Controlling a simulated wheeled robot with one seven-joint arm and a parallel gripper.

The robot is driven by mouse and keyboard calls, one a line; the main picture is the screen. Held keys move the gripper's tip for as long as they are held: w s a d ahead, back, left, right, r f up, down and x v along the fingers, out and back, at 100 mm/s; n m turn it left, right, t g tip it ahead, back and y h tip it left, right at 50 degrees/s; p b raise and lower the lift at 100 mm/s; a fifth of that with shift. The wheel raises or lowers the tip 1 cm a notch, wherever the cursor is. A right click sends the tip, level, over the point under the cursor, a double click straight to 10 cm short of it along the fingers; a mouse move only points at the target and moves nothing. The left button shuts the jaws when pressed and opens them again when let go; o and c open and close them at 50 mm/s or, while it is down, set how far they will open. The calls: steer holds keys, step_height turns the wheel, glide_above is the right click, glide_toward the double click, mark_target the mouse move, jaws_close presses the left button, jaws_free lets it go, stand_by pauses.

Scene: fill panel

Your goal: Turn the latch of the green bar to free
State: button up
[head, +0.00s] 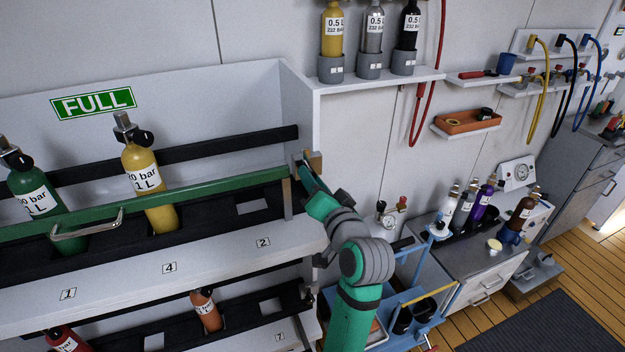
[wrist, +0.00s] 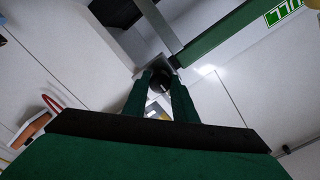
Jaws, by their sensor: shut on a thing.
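The green bar (head: 150,200) runs across the front of the upper rack, with a metal handle (head: 88,228) near its left end. Its right end meets the rack's right side, and it also shows in the wrist view (wrist: 222,35). My gripper (head: 303,170) is at that right end, seen in the wrist view (wrist: 160,80) with both fingers closed around a small dark latch (wrist: 160,86). The fingers hide part of the latch, so its exact turn is hard to tell. In the head view my gripper mostly covers it.
A yellow cylinder (head: 150,185) and a green cylinder (head: 38,200) stand behind the bar; slot 2 is empty. A shelf with several small cylinders (head: 372,35) hangs above right. A blue cart (head: 410,310) stands close to my arm, with a counter (head: 470,255) beyond.

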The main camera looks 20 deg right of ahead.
steer(key=shift+r, duration=0.15)
steer(key=o, duration=1)
steer(key=s, duration=1.1)
steer(key=shift+d+r, duration=0.25)
steer(key=shift+w, duration=0.15)
